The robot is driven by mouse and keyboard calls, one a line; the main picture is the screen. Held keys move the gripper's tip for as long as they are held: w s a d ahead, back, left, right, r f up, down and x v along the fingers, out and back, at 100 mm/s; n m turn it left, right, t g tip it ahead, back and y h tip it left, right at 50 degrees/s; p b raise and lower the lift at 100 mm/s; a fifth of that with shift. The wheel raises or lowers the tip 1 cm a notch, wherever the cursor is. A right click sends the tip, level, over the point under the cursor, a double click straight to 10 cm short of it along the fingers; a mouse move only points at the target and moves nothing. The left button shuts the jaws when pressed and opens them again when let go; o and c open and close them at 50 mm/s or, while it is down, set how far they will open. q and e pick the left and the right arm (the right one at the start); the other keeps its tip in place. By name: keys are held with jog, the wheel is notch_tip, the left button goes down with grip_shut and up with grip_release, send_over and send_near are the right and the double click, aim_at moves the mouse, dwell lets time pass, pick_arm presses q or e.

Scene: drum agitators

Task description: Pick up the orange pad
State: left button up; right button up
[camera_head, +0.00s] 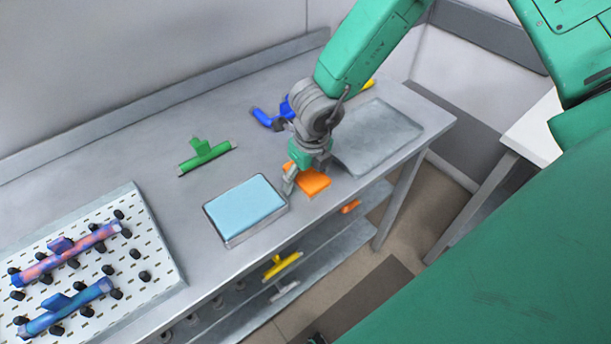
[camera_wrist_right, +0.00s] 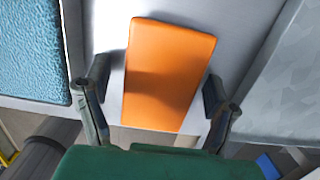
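The orange pad (camera_head: 316,184) lies on the grey metal table near its front edge. It fills the middle of the right wrist view (camera_wrist_right: 168,75) as a flat orange block. My right gripper (camera_head: 303,184) is over the pad from above and hides part of it in the head view. In the right wrist view its two dark fingers stand apart, one on each side of the pad. A gap shows beside the left finger; whether the right finger touches the pad I cannot tell. My left gripper is not in view.
A light blue pad (camera_head: 245,206) in a metal tray lies left of the orange pad. An empty grey tray (camera_head: 378,136) is close on its right. A green tool (camera_head: 205,155) and a blue tool (camera_head: 266,118) lie behind.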

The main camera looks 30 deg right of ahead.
aim_at(307, 173)
jog(key=c, duration=1.2)
jog(key=shift+d, duration=0.1)
notch_tip(307, 173, up, 10)
jog(key=shift+p, duration=0.45)
jog(key=o, duration=0.6)
jog(key=c, duration=0.4)
jog(key=shift+c, duration=0.2)
